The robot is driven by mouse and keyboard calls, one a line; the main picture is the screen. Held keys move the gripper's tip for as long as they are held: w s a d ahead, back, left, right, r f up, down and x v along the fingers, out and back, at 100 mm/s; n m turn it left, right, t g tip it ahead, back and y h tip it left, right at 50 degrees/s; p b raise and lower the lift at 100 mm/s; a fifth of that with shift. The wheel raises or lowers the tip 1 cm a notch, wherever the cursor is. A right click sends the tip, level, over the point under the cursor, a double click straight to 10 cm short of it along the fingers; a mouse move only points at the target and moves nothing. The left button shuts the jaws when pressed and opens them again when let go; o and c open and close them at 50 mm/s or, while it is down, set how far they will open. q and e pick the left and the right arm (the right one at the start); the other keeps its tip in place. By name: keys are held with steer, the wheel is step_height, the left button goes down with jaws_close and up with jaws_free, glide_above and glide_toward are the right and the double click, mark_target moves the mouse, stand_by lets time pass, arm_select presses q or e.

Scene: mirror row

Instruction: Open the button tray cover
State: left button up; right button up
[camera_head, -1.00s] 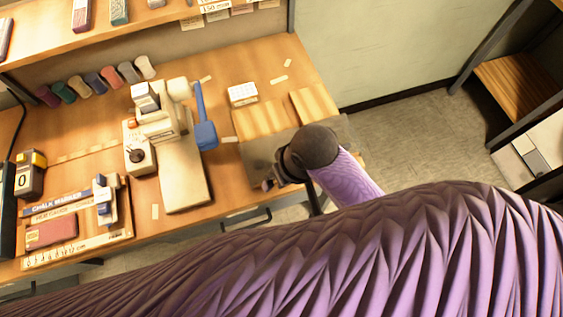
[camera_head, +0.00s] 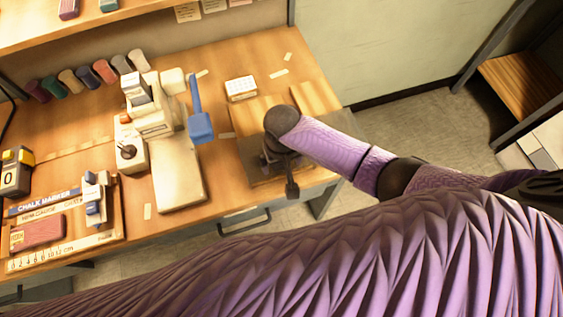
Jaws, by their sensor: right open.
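A pair of pale wooden panels, one on the left (camera_head: 258,110) and one on the right (camera_head: 316,98), lies at the right end of the bench. They look like parts of the button tray and its cover, but I cannot tell which part is which. A dark flat surface (camera_head: 247,155) lies in front of them. My right gripper (camera_head: 280,174) points down over this dark surface near the bench's front edge. It is open, and its wrist hides part of the panels. I cannot tell whether it touches anything. My left gripper is not in view.
A white machine with a blue lever (camera_head: 201,127) stands left of the panels. A small white box (camera_head: 240,88) sits behind them. My purple arm covers the bottom.

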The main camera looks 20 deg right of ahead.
steer(key=c, duration=0.3)
jaws_close()
